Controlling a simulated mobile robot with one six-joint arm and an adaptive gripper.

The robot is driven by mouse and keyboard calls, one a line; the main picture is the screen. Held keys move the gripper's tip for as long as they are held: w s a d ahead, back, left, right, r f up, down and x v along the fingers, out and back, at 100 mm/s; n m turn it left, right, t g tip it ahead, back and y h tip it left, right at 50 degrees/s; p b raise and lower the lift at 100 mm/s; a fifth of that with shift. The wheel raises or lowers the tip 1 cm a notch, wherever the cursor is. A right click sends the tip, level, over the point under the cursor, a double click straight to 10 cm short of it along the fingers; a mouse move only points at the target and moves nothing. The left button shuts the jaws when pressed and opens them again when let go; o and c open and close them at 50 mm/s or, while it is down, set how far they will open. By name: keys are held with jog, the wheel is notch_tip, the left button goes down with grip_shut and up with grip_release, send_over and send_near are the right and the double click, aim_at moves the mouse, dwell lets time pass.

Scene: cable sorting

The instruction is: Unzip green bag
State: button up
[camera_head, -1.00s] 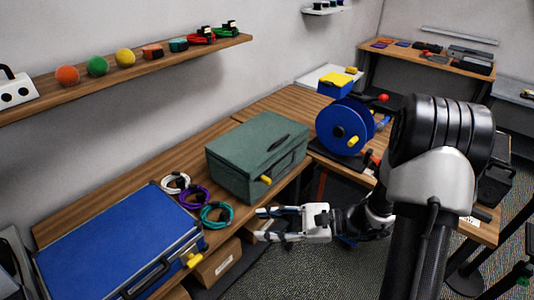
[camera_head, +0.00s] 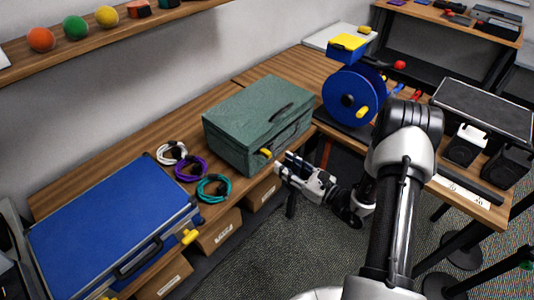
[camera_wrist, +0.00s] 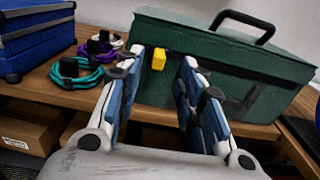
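The green bag (camera_head: 258,117) sits closed on the wooden workbench, with a dark handle on top and a yellow tab (camera_head: 265,153) low on its front side. In the wrist view the green bag (camera_wrist: 210,52) fills the upper right, and the yellow tab (camera_wrist: 159,57) shows just beyond and between my fingertips. My gripper (camera_head: 284,165) is just in front of the bag's front face, close to the tab. In the wrist view my gripper (camera_wrist: 165,62) is open, its two fingers apart with nothing between them. I cannot tell whether a fingertip touches the bag.
A blue case (camera_head: 110,230) lies on the bench to the left. White, purple and teal cable coils (camera_head: 213,188) lie between it and the bag. A blue reel (camera_head: 350,98) stands to the right. Cardboard boxes (camera_head: 264,192) sit under the bench edge.

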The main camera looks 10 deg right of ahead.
aim_at(271, 154)
jog(key=b+x, duration=0.1)
jog(key=x, duration=0.7)
jog(key=shift+w+a, duration=0.2)
jog(key=shift+w, duration=0.15)
jog(key=shift+c, duration=0.5)
grip_shut()
